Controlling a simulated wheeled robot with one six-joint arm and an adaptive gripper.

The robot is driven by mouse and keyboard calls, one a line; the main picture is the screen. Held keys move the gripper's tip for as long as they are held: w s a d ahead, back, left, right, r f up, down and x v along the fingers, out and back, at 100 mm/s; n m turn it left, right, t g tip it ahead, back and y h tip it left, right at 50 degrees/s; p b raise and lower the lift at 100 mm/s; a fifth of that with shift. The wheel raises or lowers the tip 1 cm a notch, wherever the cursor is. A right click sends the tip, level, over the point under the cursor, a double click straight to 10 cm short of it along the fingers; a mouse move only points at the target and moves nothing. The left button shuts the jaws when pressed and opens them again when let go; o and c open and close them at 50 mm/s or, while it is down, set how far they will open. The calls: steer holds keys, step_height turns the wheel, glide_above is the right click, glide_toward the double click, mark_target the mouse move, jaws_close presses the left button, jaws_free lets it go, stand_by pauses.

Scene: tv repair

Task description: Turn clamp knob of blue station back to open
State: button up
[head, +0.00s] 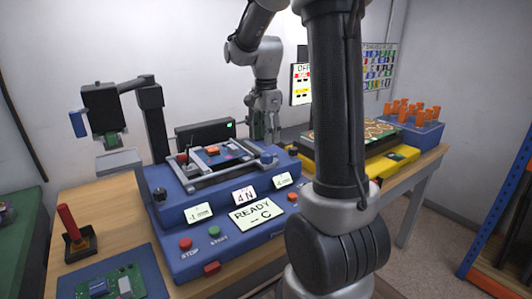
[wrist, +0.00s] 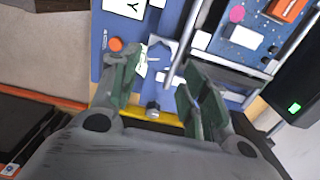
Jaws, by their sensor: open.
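The blue station (head: 215,246) stands on the wooden bench with a circuit board (head: 214,155) under metal clamp bars on top. Its signs read "4 N" and "READY – C". A dark round knob (head: 267,159) sits at its right end, and another knob (head: 160,194) at its front left corner; I cannot tell how either is turned. My gripper (head: 267,138) points down by the station's right rear. In the wrist view my gripper (wrist: 157,75) is open and empty, its fingers apart above the blue station (wrist: 100,45) and a metal clamp bar (wrist: 183,42). A small grey knob-like part (wrist: 152,112) shows between the fingers.
A yellow station (head: 376,172) with a green board and a blue block of orange pegs (head: 412,112) stand to the right. A black monitor (head: 205,133) is behind the blue station. A camera stand (head: 152,120) and red-handled tool (head: 68,222) are at left.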

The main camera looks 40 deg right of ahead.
mark_target(266, 154)
step_height(266, 154, down, 6)
steer(key=shift+f, duration=0.2)
steer(key=c, duration=0.7)
